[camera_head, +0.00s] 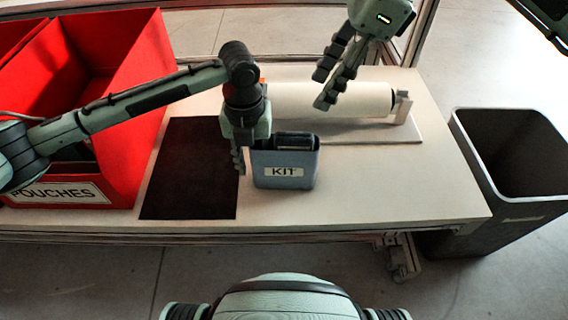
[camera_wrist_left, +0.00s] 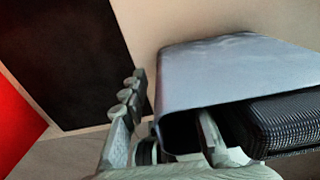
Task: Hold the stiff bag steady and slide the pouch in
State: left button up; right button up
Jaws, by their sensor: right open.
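The stiff blue-grey bag (camera_head: 285,176) with a KIT label stands upright on the table. A dark pouch (camera_head: 294,139) sits inside it, its top showing at the mouth; the left wrist view shows the bag (camera_wrist_left: 225,72) and the ribbed pouch (camera_wrist_left: 285,122) close up. My left gripper (camera_head: 240,150) points down at the bag's left edge. In the left wrist view, one finger is outside the bag and the other is in its mouth, with gaps beside the wall; it looks open. My right gripper (camera_head: 335,75) is open and empty, above and behind the bag.
A red bin (camera_head: 125,150) labelled POUCHES stands at the left. A dark mat (camera_head: 190,175) lies left of the bag. A white roll (camera_head: 330,99) on a holder is behind it. A grey bin (camera_head: 510,160) stands beyond the table's right edge. The table's right front is clear.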

pick_arm(q)
notch_tip(320, 180, up, 11)
jog(key=shift+r, duration=0.15)
jog(key=shift+r+p, duration=0.5)
jog(key=shift+r, duration=0.15)
notch_tip(320, 180, up, 6)
jog(key=p, duration=0.4)
jog(key=shift+s, duration=0.1)
